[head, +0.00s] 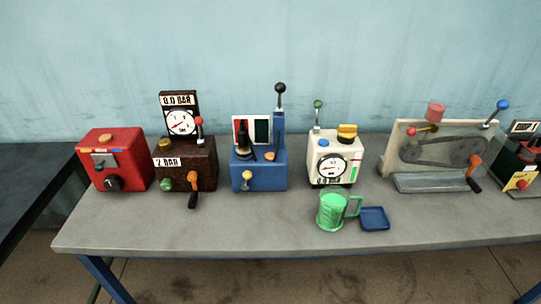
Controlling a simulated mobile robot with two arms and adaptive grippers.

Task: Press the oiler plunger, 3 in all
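I cannot tell for sure which part is the oiler plunger. A blue machine (262,179) stands mid-bench with a dark pointed part (242,139), an orange button (269,156), a yellow knob (246,177) and a black-balled lever (280,89) standing up. A belt machine (447,184) at the right carries a red cylinder (435,113), a red ball knob (411,131) and a blue-balled lever (502,105). A green jug (330,212) stands at the bench front, beside a small blue tray (374,218). Neither of my grippers is in view.
The grey bench (190,230) has a clear front strip left of the jug. A red box (122,158), a brown gauge box (200,158) and a cream gauge box (337,150) stand along it. Another machine (524,170) is cut off at right. A wall closes the back.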

